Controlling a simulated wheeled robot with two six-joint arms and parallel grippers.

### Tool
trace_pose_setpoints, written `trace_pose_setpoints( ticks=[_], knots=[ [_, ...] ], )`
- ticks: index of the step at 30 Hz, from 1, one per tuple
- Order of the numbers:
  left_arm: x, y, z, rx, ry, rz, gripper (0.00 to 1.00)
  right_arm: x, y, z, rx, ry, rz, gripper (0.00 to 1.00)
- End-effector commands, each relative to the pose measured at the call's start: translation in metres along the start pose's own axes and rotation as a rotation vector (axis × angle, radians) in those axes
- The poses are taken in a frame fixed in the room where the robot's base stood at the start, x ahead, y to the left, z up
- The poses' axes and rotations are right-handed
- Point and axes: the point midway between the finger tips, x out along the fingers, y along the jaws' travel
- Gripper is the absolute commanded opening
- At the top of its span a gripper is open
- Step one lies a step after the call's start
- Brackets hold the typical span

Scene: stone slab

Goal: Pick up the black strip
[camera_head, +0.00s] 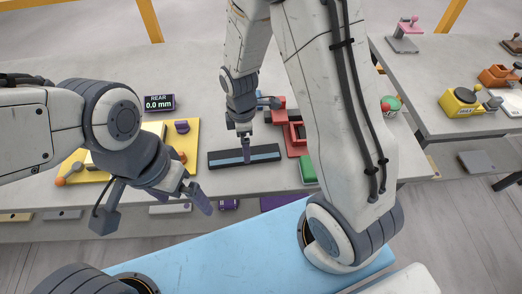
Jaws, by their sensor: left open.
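The black strip (268,153) is a flat dark bar with a blue band along its length. It lies on the grey slab near its front edge, in the middle of the head view. My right gripper (246,150) points down over the middle of the strip, and its fingers hide part of it. I cannot tell whether they touch or grip it. My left gripper (197,193) is open and empty, left of the strip and nearer to me, by the slab's front edge.
A yellow board (190,134) lies left, partly behind my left arm. A black "REAR 0.0 mm" display (159,103) stands behind it. A red device (292,130) and a green block (308,170) are right of the strip. Another table (425,75) at right holds a yellow device (458,102).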

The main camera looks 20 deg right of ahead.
Motion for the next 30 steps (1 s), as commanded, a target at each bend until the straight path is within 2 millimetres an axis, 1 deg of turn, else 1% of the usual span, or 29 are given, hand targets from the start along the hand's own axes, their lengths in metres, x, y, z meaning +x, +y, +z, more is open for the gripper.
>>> trace_pose_setpoints(
  ticks=[2,6,10,13,19,20,21,23,24,26,27,30],
  knots=[
    [-0.004,0.0,0.0,0.0,0.0,0.0,1.0,0.009,-0.003,-0.003,-0.004,-0.003,-0.006,1.0],
    [-0.008,0.001,0.0,0.0,0.0,0.0,1.0,0.029,-0.006,-0.002,0.001,-0.003,-0.006,1.0],
    [-0.008,0.001,-0.001,0.0,0.0,0.0,1.0,0.044,-0.004,0.001,0.006,-0.002,-0.004,1.0],
    [-0.008,0.001,-0.001,0.0,0.0,0.0,1.0,0.048,-0.004,-0.001,0.004,-0.001,-0.001,1.0],
    [-0.008,0.001,-0.001,0.0,0.0,0.0,1.0,0.048,-0.004,-0.003,0.0,0.0,-0.001,1.0],
    [-0.008,0.001,-0.001,0.0,0.0,0.0,1.0,0.048,-0.004,-0.003,0.001,0.0,-0.001,0.92],
    [-0.008,0.001,-0.001,0.0,0.0,0.0,1.0,0.048,-0.004,-0.002,0.002,0.0,-0.001,0.77],
    [-0.008,0.001,-0.001,0.0,0.0,0.0,1.0,0.048,-0.004,-0.001,0.003,0.0,-0.001,0.54],
    [-0.008,0.001,-0.001,0.0,0.0,0.0,1.0,0.048,-0.004,0.0,0.004,0.0,-0.001,0.39],
    [-0.008,0.001,-0.001,0.0,0.0,0.0,1.0,0.048,-0.004,0.0,0.005,0.0,-0.001,0.16],
    [-0.008,0.001,-0.001,0.0,0.0,0.0,1.0,0.048,-0.004,0.0,0.006,0.0,-0.001,0.01],
    [-0.008,0.001,-0.001,0.0,0.0,0.0,1.0,0.048,-0.004,0.0,0.005,0.0,0.0,0.0]
  ],
)
